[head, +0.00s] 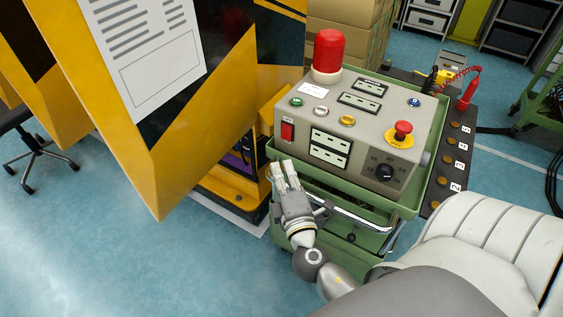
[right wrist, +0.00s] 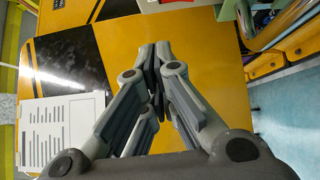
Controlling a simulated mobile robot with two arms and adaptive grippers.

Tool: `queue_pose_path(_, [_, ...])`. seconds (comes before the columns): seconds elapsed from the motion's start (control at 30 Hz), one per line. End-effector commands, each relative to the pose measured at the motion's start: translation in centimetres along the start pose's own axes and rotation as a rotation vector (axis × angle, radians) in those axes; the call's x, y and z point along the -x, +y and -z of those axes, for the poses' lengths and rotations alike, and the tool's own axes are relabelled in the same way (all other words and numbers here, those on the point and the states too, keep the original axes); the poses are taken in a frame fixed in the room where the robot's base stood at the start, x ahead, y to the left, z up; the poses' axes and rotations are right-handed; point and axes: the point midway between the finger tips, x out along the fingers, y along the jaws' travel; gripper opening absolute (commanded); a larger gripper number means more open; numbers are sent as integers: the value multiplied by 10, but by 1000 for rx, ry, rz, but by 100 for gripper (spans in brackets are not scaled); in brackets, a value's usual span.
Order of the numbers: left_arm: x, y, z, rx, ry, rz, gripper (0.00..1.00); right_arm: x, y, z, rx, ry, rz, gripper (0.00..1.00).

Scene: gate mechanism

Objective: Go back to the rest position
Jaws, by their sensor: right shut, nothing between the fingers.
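My right gripper (head: 284,172) is in front of the left front corner of the green cart (head: 402,208) in the head view. Its fingers point away from me, toward the yellow-and-black machine. In the right wrist view the right gripper (right wrist: 157,50) is shut with nothing between its fingers, in front of a yellow panel (right wrist: 205,60). A grey control box (head: 350,90) sits on the cart, with a red beacon, a red switch, buttons and a dial. My left gripper is not in view.
The yellow-and-black machine (head: 185,150), with a white paper sheet (head: 148,50), stands at the left. A dark strip with numbered terminals (head: 449,160) and a red probe (head: 468,92) is right of the box. Cardboard boxes (head: 350,45) stand behind. Blue floor (head: 120,270) is clear at lower left.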

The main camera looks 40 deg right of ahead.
Motion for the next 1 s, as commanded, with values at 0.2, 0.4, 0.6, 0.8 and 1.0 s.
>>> queue_pose_path(0.2, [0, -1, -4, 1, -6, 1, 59, 0, 0, 0, 0, 0, 0, 0])
queue_pose_path(0.4, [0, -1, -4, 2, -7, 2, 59, 0, 0, 0, 0, 0, 0, 0])
queue_pose_path(0.6, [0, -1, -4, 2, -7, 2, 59, 0, -1, 0, -1, 1, 3, 0])
queue_pose_path(0.8, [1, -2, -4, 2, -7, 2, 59, 2, -61, 11, -56, 29, 136, 0])
queue_pose_path(1.0, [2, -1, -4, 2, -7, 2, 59, 34, -204, 28, -208, 53, 470, 0])
